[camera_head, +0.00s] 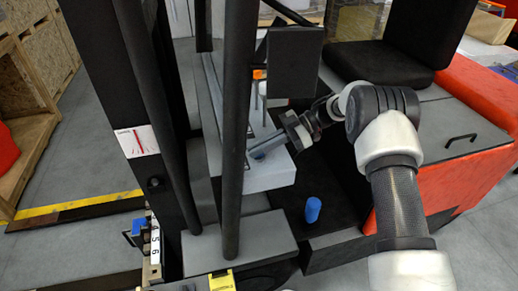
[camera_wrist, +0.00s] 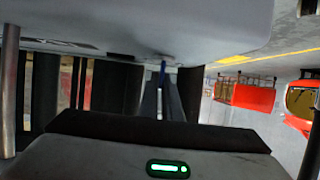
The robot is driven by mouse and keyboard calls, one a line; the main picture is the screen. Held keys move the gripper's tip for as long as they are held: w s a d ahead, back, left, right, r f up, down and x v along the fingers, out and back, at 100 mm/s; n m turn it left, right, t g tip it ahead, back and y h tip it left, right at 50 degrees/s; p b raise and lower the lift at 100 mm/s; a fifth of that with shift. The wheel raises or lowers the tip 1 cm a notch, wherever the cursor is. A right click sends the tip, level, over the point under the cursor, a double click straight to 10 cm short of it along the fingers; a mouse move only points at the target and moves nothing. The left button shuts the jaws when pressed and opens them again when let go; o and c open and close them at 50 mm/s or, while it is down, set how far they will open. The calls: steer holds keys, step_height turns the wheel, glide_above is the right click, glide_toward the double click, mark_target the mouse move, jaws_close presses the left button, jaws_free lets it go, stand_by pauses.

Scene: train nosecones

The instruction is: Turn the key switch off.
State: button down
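My gripper (camera_head: 262,148) reaches in from the right to the front of the grey console (camera_head: 270,178). Its fingertips are at the console, partly hidden by the fingers themselves. In the wrist view the grey fingers (camera_wrist: 163,100) point away from me, just under the pale console body. A thin blue piece (camera_wrist: 162,70) shows at the fingertips, in line with the gap between them. It may be the key of the switch, but it is too small to be sure. Whether the fingers touch or grip it, and which way the key is turned, I cannot tell.
A dark upright post (camera_head: 237,130) stands close left of my gripper. A dark panel (camera_head: 294,62) hangs above it. A blue cylinder (camera_head: 313,209) stands on the dark floor plate below. A black seat (camera_head: 378,62) and a red-orange body (camera_head: 465,150) are to the right.

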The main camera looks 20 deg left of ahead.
steer(key=c, duration=2)
jaws_free()
steer(key=shift+s+a, duration=0.1)
steer(key=shift+p+v, duration=0.35)
steer(key=shift+v, duration=8.45)
